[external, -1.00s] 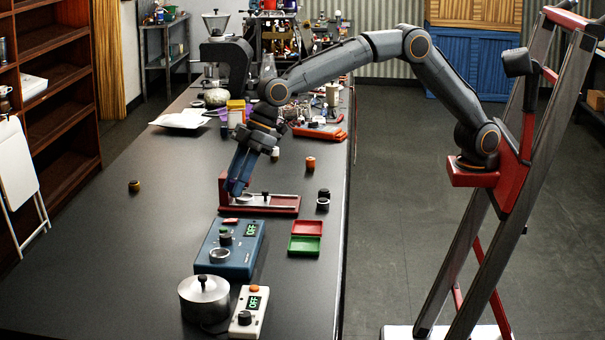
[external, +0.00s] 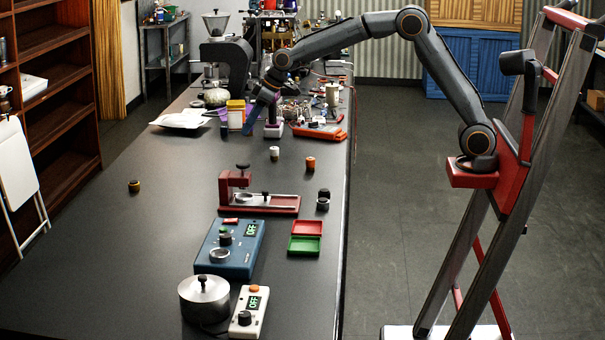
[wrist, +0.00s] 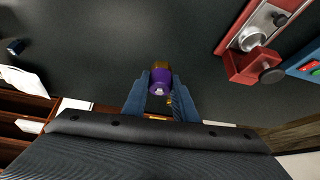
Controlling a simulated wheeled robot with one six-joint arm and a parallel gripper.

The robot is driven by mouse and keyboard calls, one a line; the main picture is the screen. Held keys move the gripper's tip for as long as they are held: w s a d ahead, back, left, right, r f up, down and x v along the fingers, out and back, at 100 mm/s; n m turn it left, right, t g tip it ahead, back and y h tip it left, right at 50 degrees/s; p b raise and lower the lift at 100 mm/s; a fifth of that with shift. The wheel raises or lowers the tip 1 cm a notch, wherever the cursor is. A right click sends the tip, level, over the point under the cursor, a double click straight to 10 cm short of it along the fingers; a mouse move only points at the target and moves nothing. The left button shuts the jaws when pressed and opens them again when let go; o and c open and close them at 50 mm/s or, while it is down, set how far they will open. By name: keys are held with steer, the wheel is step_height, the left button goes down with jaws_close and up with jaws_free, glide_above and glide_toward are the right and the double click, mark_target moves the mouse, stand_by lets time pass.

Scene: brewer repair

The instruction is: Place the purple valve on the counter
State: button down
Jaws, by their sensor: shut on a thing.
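The purple valve (wrist: 160,82) sits between the two blue fingertips of my gripper (wrist: 160,90) in the wrist view. The gripper is shut on it, and the dark counter (wrist: 120,45) shows behind it. In the external view my gripper (external: 250,122) points down over the far part of the counter (external: 150,245), beyond the red fixture. The valve is too small to make out there. I cannot tell its exact height above the surface.
A red fixture (external: 275,206) stands mid-counter, with a blue device (external: 228,250), a metal pot (external: 204,297) and red and green trays (external: 305,236) nearer. A white and an orange cylinder (external: 310,163) stand on the right. Clutter fills the far end. The left-middle counter is mostly clear.

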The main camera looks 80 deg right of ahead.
steer(key=s+d+m+h, duration=0.1)
steer(key=s+d, duration=0.2)
steer(key=d, duration=0.5)
steer(key=s+d+m+h, duration=0.1)
steer(key=s+d+m, duration=0.15)
steer(key=d, duration=0.65)
steer(key=m+h, duration=0.1)
steer(key=m, duration=0.2)
glide_above(304, 148)
steer(key=s+a, duration=0.1)
steer(key=s, duration=0.1)
steer(key=shift+g, duration=0.3)
step_height(304, 148, down, 11)
steer(key=shift+s+f+p, duration=0.15)
steer(key=shift+p, duration=0.35)
steer(key=shift+f, duration=2.15)
steer(key=shift+f, duration=0.2)
steer(key=c, duration=1.4)
jaws_free()
steer(key=shift+c, duration=0.2)
steer(key=shift+r, duration=0.2)
